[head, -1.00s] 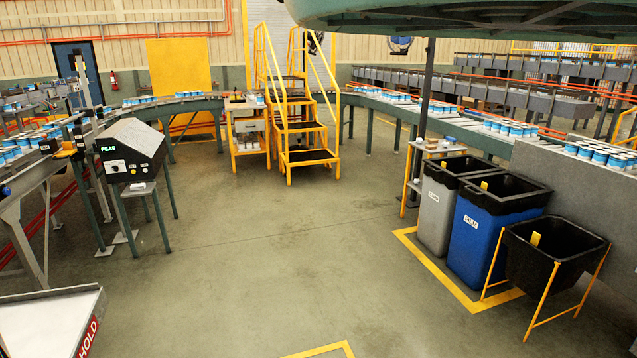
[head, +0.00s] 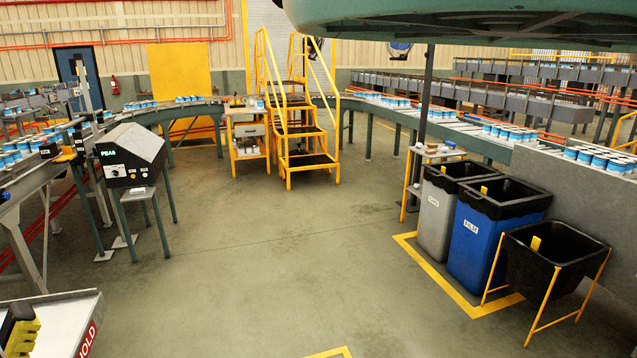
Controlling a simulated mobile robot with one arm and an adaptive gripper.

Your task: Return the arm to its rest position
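A black and yellow part (head: 20,332) shows at the lower left edge of the head view, over the grey-topped HOLD table (head: 62,318). The rest of my arm is out of view.
Roller conveyors with blue and white cans (head: 505,132) curve around the back. A control box (head: 130,155) stands left, yellow steps (head: 300,130) behind. A grey bin (head: 437,215), a blue bin (head: 488,245) and a black tub (head: 550,260) stand right. The middle floor (head: 260,260) is clear.

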